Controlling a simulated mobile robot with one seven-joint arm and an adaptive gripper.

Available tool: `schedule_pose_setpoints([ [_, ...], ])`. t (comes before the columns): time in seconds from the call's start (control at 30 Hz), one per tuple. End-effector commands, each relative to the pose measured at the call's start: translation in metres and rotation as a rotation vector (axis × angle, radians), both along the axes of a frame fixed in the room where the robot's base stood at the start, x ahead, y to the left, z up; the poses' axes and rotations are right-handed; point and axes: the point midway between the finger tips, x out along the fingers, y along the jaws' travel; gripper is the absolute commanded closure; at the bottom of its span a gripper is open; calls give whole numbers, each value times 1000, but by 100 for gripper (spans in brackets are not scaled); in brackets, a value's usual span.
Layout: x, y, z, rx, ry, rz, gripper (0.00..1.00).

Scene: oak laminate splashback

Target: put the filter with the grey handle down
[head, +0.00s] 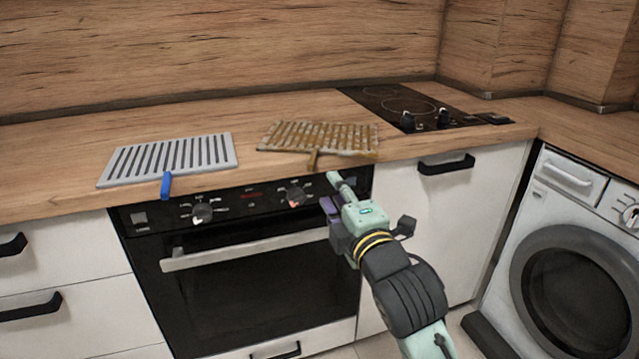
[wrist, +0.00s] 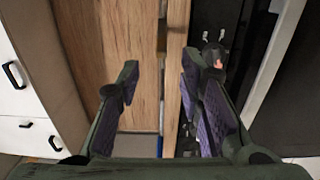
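A slotted filter with brown stains (head: 318,137) lies on the wooden worktop right of centre in the head view. Its short handle (head: 313,159) points to the front edge and looks brownish; I see no plainly grey handle. A clean grey slotted filter (head: 170,160) with a blue handle (head: 166,185) lies to its left, the handle reaching over the front edge. My gripper (head: 331,190) is in front of the oven's control panel, just below and right of the stained filter's handle, apart from it. In the wrist view my gripper (wrist: 158,82) has its fingers spread with nothing between them.
The oven (head: 250,270) with knobs and a bar handle (head: 245,248) is under the worktop edge. A black hob (head: 410,105) with dark knobs is right of the stained filter. A washing machine (head: 570,270) stands at the right. The worktop left of the clean filter is bare.

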Motion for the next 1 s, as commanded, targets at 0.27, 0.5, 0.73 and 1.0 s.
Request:
schedule_pose_setpoints([
  [0.27,-4,-1,0,0,0,1,66],
  [0.5,-4,57,29,111,-69,119,66],
  [0.73,-43,184,100,435,-183,439,66],
  [1.0,-144,294,173,849,-205,882,66],
])
